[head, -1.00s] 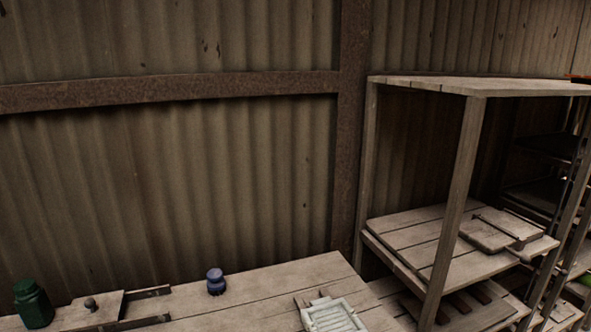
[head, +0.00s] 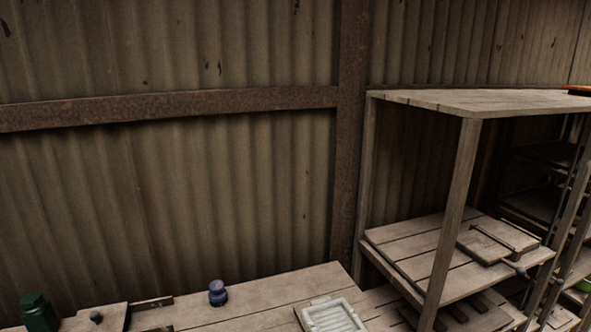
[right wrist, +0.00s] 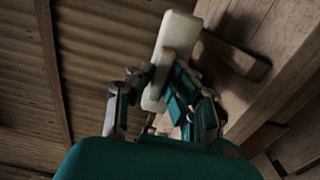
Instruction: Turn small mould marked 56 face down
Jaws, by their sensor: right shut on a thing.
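A pale, small mould (head: 335,318) shows at the bottom edge of the head view, its recessed, ribbed face toward me. Its lower part is cut off and I cannot read a number on it. In the right wrist view my right gripper (right wrist: 160,95) is shut on a pale mould (right wrist: 172,50), seen nearly edge-on between the fingers. It appears to be the same mould. My right gripper does not show in the head view. My left gripper is not in view.
A wooden bench (head: 270,294) runs along the corrugated wall. On it are a blue jar (head: 217,293), a green jar (head: 38,313) and a board with a dark knob (head: 96,317). A wooden shelf rack (head: 452,225) stands at the right, close to the mould.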

